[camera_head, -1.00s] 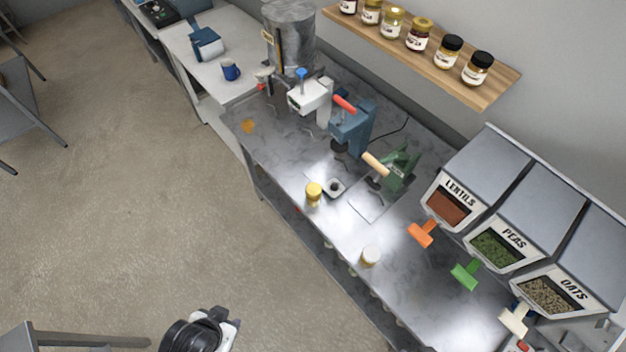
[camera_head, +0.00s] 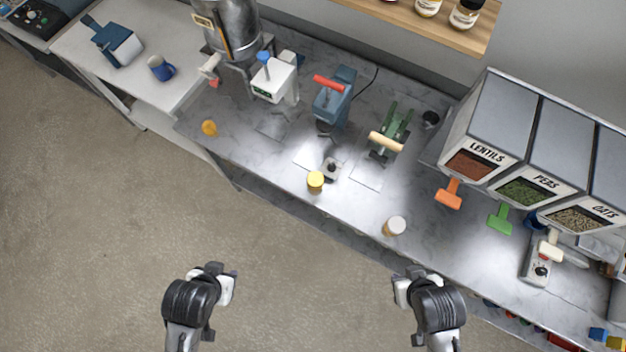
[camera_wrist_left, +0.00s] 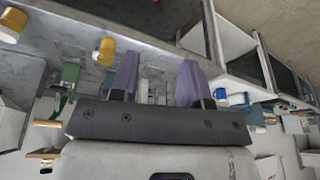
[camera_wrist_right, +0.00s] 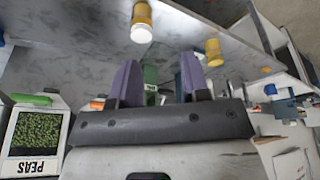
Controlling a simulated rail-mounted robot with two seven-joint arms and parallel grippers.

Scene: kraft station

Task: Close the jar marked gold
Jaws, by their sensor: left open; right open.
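Two jars stand on the grey worktop in the head view. One has a yellow-gold top (camera_head: 315,181); the other has a white top (camera_head: 395,225) and an amber body, seen in the right wrist view (camera_wrist_right: 141,22). No gold marking is readable on either. A small orange-yellow disc (camera_head: 209,127) lies at the worktop's left end; I cannot tell whether it is a lid. My left gripper (camera_head: 226,272) and right gripper (camera_head: 405,272) are open and empty, in front of the worktop and apart from the jars. Their spread fingers show in the left (camera_wrist_left: 158,78) and right (camera_wrist_right: 158,80) wrist views.
Blue, red-handled (camera_head: 333,98), green, wooden-handled (camera_head: 391,135) and white, blue-knobbed (camera_head: 274,80) devices stand along the back. A small dark-centred fixture (camera_head: 331,168) sits behind the yellow-topped jar. Bins (camera_head: 520,150) with scoops occupy the right. The worktop's front strip is mostly clear.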

